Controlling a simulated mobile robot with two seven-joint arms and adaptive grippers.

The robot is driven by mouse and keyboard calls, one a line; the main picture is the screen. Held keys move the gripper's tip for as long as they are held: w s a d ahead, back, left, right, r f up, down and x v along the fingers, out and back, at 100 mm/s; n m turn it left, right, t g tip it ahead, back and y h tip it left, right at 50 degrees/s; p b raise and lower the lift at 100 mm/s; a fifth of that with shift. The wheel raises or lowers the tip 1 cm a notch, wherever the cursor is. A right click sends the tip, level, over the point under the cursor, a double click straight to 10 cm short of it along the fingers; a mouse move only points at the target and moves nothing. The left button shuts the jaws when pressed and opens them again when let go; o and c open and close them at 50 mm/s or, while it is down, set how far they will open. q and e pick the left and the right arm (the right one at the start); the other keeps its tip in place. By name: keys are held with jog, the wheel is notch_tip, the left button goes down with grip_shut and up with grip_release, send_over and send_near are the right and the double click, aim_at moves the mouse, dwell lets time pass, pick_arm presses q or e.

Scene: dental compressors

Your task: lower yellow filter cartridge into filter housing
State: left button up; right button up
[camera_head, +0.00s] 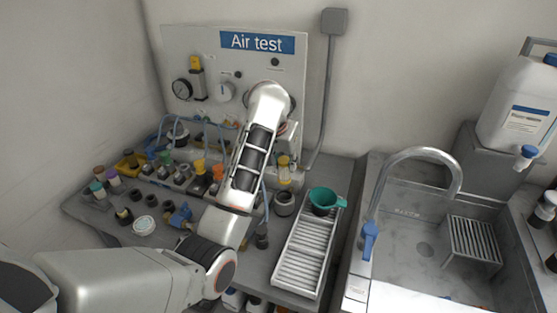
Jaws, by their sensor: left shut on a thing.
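My left arm reaches in from the left and bends over at the Air test panel. My left gripper (287,150) is mostly hidden behind its wrist and points down. It is shut on the yellow filter cartridge (284,172), which hangs roughly upright below it. A dark grey round cup (284,204), which looks like the filter housing, stands on the bench just below the cartridge in the picture. I cannot tell whether the cartridge's lower end is inside it or still above it. My right gripper is not in view.
A ribbed tray (300,262) with a green funnel (325,198) lies right of the cup. The Air test panel (200,55) stands behind. Several small fittings and bottles crowd the bench at left. A sink (420,240) with a curved faucet (415,152) is at right.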

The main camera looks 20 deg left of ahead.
aim_at(285, 178)
pick_arm(q)
jog(key=shift+d+f, duration=0.15)
jog(key=shift+f, duration=2.55)
jog(key=shift+f, duration=2.35)
jog(key=shift+r, duration=0.1)
jog(key=shift+r, duration=0.6)
jog(key=shift+f, duration=0.2)
jog(key=shift+f, duration=0.5)
